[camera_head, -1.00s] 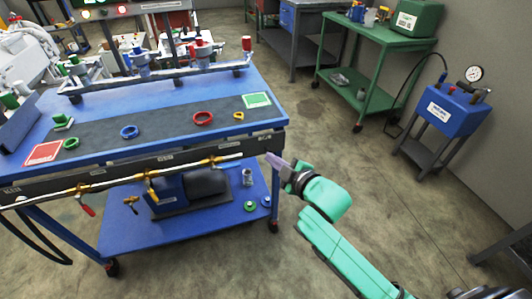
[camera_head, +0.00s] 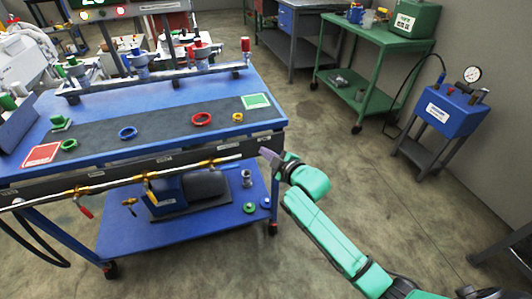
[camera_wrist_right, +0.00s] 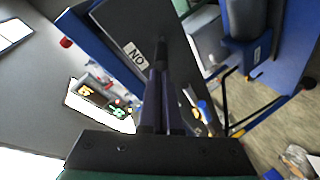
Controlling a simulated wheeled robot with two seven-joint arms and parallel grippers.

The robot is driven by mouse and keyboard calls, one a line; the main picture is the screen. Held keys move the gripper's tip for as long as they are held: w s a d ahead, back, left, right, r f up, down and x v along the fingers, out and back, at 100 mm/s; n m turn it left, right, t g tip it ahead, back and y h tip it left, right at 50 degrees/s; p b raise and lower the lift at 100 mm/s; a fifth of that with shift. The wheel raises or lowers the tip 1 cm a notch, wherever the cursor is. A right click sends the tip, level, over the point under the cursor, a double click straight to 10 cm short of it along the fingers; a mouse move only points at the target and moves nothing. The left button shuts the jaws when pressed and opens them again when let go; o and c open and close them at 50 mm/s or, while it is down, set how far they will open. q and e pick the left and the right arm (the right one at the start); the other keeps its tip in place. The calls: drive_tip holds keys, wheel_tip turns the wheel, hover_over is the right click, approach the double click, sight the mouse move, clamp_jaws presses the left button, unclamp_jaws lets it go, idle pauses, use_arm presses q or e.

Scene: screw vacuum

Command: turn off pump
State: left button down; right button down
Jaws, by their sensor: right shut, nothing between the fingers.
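The pump (camera_head: 205,187), a dark motor with a blue box, sits on the lower shelf of the blue cart. My right gripper (camera_head: 265,153) is at the right end of the cart's dark front rail (camera_head: 225,151), above the pump's level and to its right. In the right wrist view, my gripper's purple fingers (camera_wrist_right: 157,85) are shut together with nothing between them, over or against a dark panel (camera_wrist_right: 130,25). A white label (camera_wrist_right: 134,54) there reads "NO", or "ON" upside down. Any switch is hidden behind the fingers. My left gripper is out of view.
Coloured rings, such as a red one (camera_head: 201,119), lie on the cart's top. A pipe with red and yellow valve handles (camera_head: 85,211) runs below the front rail. A blue gauge box (camera_head: 452,108) stands at right. The floor between is clear.

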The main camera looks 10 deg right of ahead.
drive_tip(key=shift+s+f+t+b, duration=0.1)
drive_tip(key=shift+f+t+b, duration=0.2)
drive_tip(key=shift+b, duration=0.5)
